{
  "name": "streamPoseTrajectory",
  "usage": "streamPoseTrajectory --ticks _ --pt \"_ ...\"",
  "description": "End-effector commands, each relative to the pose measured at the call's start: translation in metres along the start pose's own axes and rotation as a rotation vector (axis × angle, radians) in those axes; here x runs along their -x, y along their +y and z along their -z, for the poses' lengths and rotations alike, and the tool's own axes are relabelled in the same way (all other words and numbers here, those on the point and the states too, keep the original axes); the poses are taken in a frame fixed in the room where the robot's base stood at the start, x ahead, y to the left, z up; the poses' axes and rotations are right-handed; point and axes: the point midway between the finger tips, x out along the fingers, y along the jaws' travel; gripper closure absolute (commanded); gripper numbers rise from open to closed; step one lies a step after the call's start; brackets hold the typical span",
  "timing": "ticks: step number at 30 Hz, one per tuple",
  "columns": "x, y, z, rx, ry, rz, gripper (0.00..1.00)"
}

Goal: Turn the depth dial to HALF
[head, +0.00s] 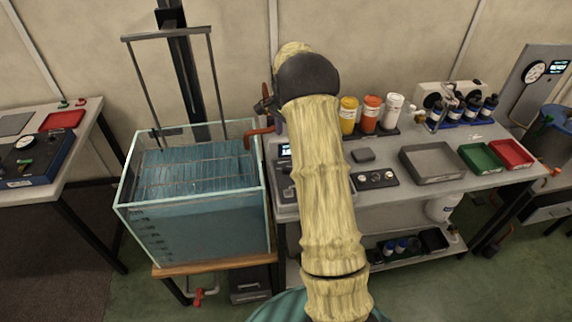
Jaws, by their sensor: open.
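No dial marked for depth or HALF can be read. A grey console with a small lit display (285,150) stands just right of the water tank (205,235), largely hidden behind my arm. A dark panel (364,182) with light round knobs lies on the bench right of my arm; its labels are too small to read. A wire rack (195,178) hangs in the tank from a frame on a dark mast. A small dark part left of my arm's elbow seems to be my gripper (265,105), open, mostly hidden, near the tank's back right corner. I see nothing held.
Yellow, orange and white jars (370,113) stand at the bench back. A grey tray (432,164), a green tray (480,157) and a red tray (512,153) lie to the right. Another bench (60,150) stands left.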

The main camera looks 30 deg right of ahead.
Motion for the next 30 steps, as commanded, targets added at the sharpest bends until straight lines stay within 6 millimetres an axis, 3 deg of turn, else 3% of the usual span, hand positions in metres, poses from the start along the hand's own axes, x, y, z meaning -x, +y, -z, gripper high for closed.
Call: streamPoseTrajectory --ticks 21,30 --pt "-0.125 0.001 0.0 0.0 -0.002 -0.003 0.53" --pt "-0.147 0.0 0.0 -0.001 0.001 0.002 0.53"
